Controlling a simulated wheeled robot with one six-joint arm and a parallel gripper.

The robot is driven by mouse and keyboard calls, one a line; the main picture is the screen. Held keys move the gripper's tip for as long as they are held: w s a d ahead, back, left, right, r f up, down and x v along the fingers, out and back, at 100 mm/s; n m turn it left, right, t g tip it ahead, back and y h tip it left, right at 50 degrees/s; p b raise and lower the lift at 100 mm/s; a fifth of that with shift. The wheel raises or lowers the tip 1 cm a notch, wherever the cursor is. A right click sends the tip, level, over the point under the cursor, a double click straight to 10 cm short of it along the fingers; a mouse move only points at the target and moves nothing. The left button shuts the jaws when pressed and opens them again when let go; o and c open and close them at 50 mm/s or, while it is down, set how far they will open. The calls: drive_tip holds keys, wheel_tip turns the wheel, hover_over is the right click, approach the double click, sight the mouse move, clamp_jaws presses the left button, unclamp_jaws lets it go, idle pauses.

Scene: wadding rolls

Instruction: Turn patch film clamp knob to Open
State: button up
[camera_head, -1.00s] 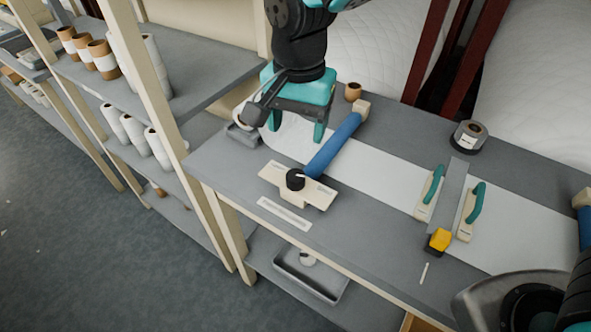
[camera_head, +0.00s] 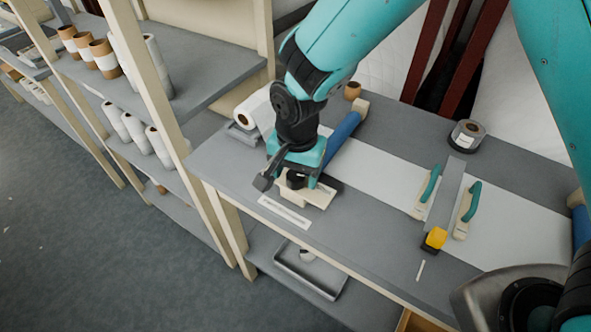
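The clamp's cream base plate (camera_head: 318,195) sits on the grey table near its left front edge. Its round black knob (camera_head: 296,180) shows partly below my gripper. The knob's pointer and the plate's markings are covered. A blue roller (camera_head: 343,136) runs back from the clamp, partly behind my gripper.
A white label strip (camera_head: 284,212) lies in front of the clamp. A white roll (camera_head: 252,112) is behind at left. To the right are teal-handled tools (camera_head: 467,202), a yellow-topped block (camera_head: 435,238) and a tape roll (camera_head: 467,135). A shelf post (camera_head: 160,90) stands left.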

drive_tip(key=c, duration=0.8)
drive_tip(key=shift+c, duration=0.2)
